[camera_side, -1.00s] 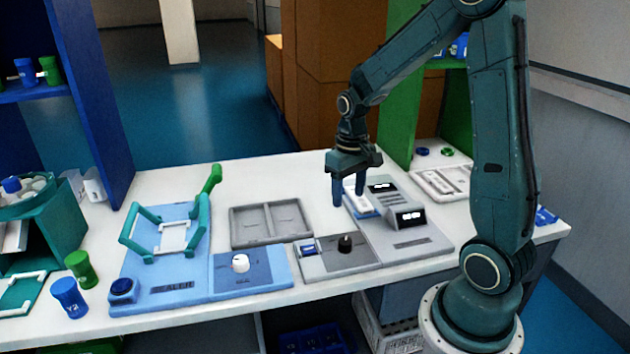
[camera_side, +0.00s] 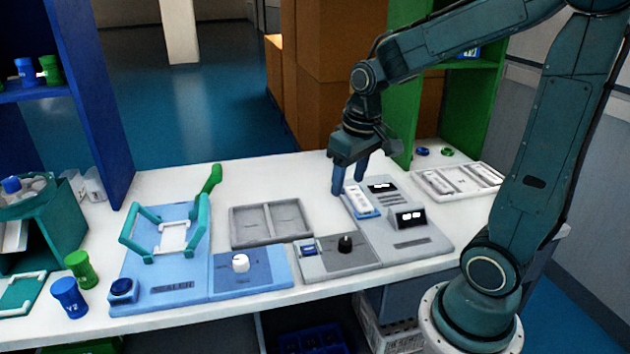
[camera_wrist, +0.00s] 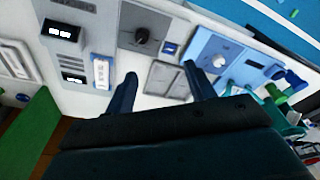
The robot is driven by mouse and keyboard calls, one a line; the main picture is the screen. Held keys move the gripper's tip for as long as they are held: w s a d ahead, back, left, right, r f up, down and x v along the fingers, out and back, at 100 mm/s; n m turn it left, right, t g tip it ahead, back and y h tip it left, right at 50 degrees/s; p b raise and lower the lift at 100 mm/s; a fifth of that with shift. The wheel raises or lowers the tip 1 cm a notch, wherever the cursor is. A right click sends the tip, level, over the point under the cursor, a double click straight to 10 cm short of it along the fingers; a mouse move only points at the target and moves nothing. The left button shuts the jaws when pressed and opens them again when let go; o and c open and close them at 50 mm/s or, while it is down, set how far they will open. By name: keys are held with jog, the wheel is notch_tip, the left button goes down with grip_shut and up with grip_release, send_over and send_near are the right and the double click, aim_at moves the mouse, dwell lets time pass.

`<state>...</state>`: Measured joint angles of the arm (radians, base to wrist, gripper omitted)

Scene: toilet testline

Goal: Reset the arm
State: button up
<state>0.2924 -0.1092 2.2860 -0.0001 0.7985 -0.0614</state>
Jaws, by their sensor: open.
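My gripper (camera_side: 349,176) is open with nothing between its fingers. The fingers also show in the wrist view (camera_wrist: 160,90), spread wide apart. There the tester's displays (camera_wrist: 66,32) and the strip (camera_wrist: 102,72) lie to the left of the fingers. The arm reaches in from the right side of the picture.
A blue sealer (camera_side: 170,285) with a teal frame stands at left. An empty grey tray (camera_side: 270,222) and a black-knob unit (camera_side: 340,258) are mid-table. A white tray (camera_side: 425,184) lies at back right beside a green shelf (camera_side: 492,110). Green (camera_side: 80,268) and blue (camera_side: 68,297) cups stand front left.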

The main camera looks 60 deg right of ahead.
jog(key=s+a+r+n+t, duration=0.2)
jog(key=s+a+r+t, duration=0.1)
jog(key=s+a+r, duration=0.3)
jog(key=shift+s+a+r+n+t+y, duration=0.35)
jog(key=shift+s+a, duration=0.9)
jog(key=shift+s, duration=1)
